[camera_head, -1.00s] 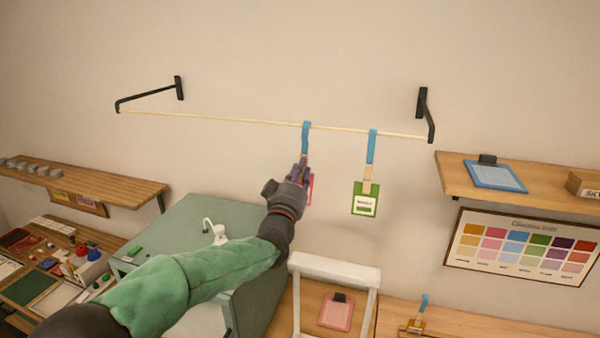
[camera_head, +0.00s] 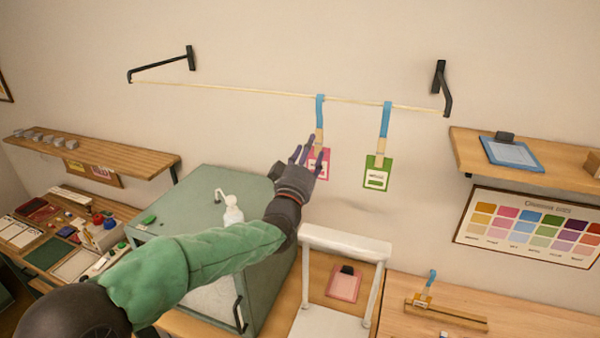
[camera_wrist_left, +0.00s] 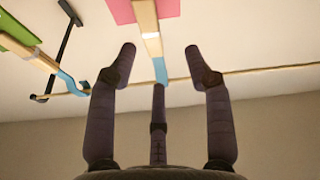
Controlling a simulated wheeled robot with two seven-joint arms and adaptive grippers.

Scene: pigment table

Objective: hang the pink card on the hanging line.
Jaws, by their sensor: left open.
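The pink card (camera_head: 316,164) hangs from the hanging line (camera_head: 240,92) by a wooden clip with a blue hook (camera_head: 320,112). In the left wrist view the pink card (camera_wrist_left: 172,8) is at the top, with its clip and blue strap running down to the line (camera_wrist_left: 260,71). My left gripper (camera_head: 305,150) is open, its fingers spread just in front and to the left of the card, partly covering it. In the wrist view its fingers (camera_wrist_left: 160,70) stand apart with nothing gripped between them. My right gripper is not in view.
A green card (camera_head: 377,172) hangs on the line to the right. Black brackets (camera_head: 191,58) hold the line's ends. A green cabinet (camera_head: 190,215), a white frame (camera_head: 346,243) and a right shelf (camera_head: 540,165) stand around. The wall left of the cards is clear.

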